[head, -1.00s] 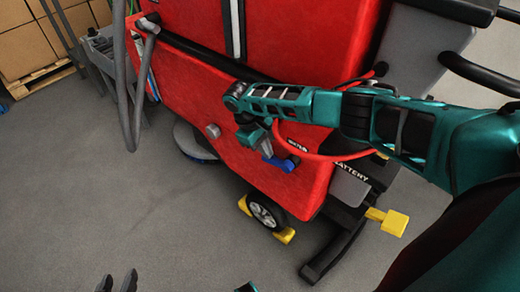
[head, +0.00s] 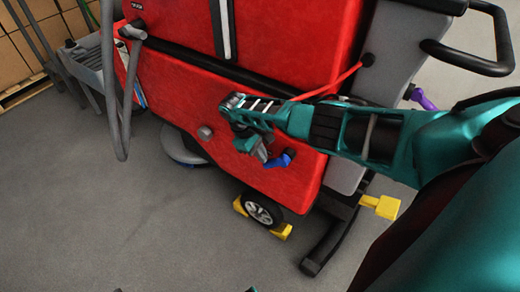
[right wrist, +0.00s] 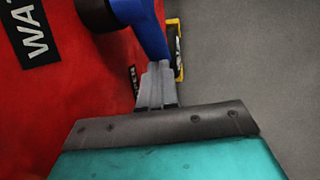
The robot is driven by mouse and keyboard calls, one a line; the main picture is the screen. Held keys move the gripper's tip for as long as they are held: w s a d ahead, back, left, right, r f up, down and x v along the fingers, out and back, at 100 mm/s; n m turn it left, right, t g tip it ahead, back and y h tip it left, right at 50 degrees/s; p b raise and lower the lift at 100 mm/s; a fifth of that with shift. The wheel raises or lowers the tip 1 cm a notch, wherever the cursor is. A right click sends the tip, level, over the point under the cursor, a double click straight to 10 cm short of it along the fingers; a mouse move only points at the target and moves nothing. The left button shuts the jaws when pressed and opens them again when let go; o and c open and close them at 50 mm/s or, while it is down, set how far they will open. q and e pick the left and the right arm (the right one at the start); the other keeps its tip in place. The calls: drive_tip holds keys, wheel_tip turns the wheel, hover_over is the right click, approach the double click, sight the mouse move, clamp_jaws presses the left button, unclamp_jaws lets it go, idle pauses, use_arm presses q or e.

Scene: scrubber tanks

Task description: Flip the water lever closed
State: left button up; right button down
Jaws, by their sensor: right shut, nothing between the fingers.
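The blue water lever (head: 281,159) is on the lower side of the red scrubber tank (head: 180,85). In the right wrist view the blue lever (right wrist: 152,38) runs from a black hub and bends down along the tank side. My right gripper (head: 262,153) is at the lever's left in the head view and hides part of it. Its grey fingers (right wrist: 157,84) are shut and empty, close against the lever's end; I cannot tell whether they touch. A black label (right wrist: 34,32) reading "WA" is beside the lever.
A grey knob (head: 205,132) sticks out of the tank left of my gripper. A wheel (head: 262,210) with yellow chocks is below. The floor at lower left is clear.

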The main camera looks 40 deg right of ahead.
sight(266, 166)
drive_tip(key=shift+s+d+f, duration=0.1)
drive_tip(key=shift+s+f, duration=0.15)
drive_tip(key=shift+f, duration=0.5)
drive_tip(key=shift+s+f, duration=0.25)
drive_tip(key=shift+f, duration=0.45)
drive_tip(key=f+b, duration=0.1)
drive_tip(key=b, duration=0.2)
drive_tip(key=shift+s+d+f+g, duration=0.1)
drive_tip(key=shift+s+f+g, duration=0.05)
drive_tip(key=shift+f+g, duration=0.25)
drive_tip(key=shift+s+r, duration=0.1)
drive_tip(key=shift+s, duration=0.1)
drive_tip(key=shift+s+d+p, duration=0.15)
drive_tip(key=shift+s+p, duration=0.2)
drive_tip(key=shift+s+d, duration=0.1)
drive_tip(key=shift+s, duration=0.05)
drive_tip(key=shift+s+f, duration=0.15)
drive_tip(key=shift+f, duration=0.1)
drive_tip(key=shift+f, duration=0.1)
